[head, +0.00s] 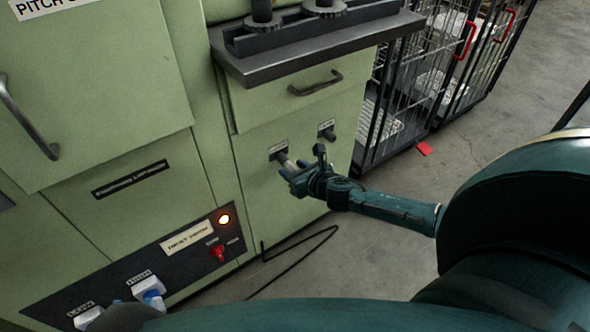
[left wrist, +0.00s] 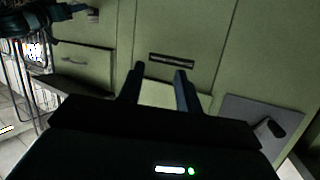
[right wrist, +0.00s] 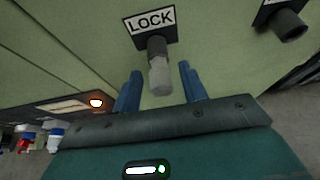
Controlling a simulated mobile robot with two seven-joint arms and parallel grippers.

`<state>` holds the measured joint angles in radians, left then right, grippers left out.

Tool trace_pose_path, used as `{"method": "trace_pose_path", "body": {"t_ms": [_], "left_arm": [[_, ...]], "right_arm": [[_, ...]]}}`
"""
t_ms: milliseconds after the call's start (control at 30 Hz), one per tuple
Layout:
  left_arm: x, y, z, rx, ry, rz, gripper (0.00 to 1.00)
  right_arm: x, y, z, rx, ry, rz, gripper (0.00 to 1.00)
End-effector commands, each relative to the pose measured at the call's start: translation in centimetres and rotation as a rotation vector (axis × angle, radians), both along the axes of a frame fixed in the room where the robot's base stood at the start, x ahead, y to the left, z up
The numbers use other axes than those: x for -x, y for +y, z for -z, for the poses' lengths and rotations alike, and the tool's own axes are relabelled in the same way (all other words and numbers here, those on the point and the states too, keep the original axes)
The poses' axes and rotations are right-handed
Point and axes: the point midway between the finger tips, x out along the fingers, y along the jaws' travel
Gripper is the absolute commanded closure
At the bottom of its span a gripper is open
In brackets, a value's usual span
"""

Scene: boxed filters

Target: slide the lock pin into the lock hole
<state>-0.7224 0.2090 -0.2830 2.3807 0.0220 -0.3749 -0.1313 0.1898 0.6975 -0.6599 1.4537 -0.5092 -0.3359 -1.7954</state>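A light grey lock pin (right wrist: 160,77) sticks out of a dark round collar (right wrist: 157,46) below the LOCK label in the right wrist view. It also shows in the head view (head: 284,160), on the lower green cabinet. My right gripper (right wrist: 160,88) is open, with one blue finger on each side of the pin's outer end and visible gaps to it. In the head view my right gripper (head: 290,172) is at the pin. My left gripper (left wrist: 160,88) is open and empty, facing a green panel; its fingers are not clearly visible in the head view.
A second dark cylinder (right wrist: 288,26) with its own label sticks out right of the lock. A grey ledge (head: 320,45) and a drawer handle (head: 317,83) are above. A control panel (head: 165,262) with a lit lamp is lower left. Wire cages (head: 410,80) stand at the right.

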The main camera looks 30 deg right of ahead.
Motion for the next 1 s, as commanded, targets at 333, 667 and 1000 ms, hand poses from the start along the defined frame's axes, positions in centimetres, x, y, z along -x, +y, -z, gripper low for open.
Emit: {"method": "trace_pose_path", "body": {"t_ms": [333, 667, 1000], "left_arm": [[-0.2, 0.0, -0.2, 0.007, -0.004, -0.001, 0.65], [0.9, 1.1, -1.4, 0.059, 0.035, -0.043, 0.65], [1.2, 1.7, -2.7, 0.096, 0.030, -0.071, 0.65]], "right_arm": [[0.1, 0.0, 0.1, 0.000, 0.001, 0.000, 0.53], [5.2, -0.4, -2.5, 0.001, 0.005, -0.003, 0.53], [10.8, -0.9, -4.9, 0.001, 0.003, 0.000, 0.53]]}}
